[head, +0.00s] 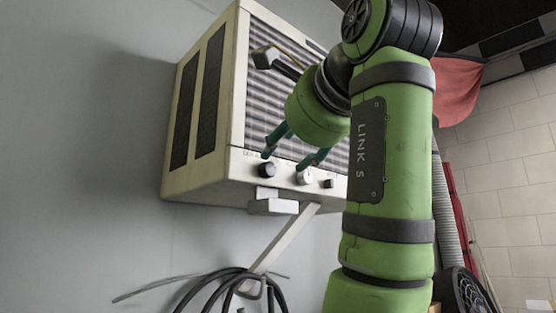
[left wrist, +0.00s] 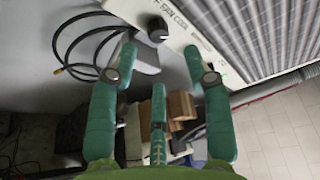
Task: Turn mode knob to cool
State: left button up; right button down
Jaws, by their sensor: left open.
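The cream air-conditioner unit (head: 212,172) hangs on the wall, with a row of knobs along the lower front panel. A black knob (head: 267,170) is at the left of the row, a pale knob (head: 304,177) is in the middle, and a smaller black knob (head: 328,183) is to the right. My left gripper (head: 286,162) is open in front of the panel, its teal fingertips near the left and middle knobs. In the left wrist view, one dark knob (left wrist: 157,35) shows beyond and between the spread fingers (left wrist: 160,56), beside lettering that seems to include "COOL". I see no grip on it.
The grille (head: 275,95) is behind my arm. A slanted bracket (head: 282,240) and coiled black cable (head: 235,285) are below the unit. Brown boxes (left wrist: 182,106) are farther below. The grey wall (head: 85,150) left of the unit is clear.

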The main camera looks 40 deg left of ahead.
pick_arm(q)
jog(key=v, duration=0.5)
jog(key=shift+d, duration=0.1)
dwell(0.3)
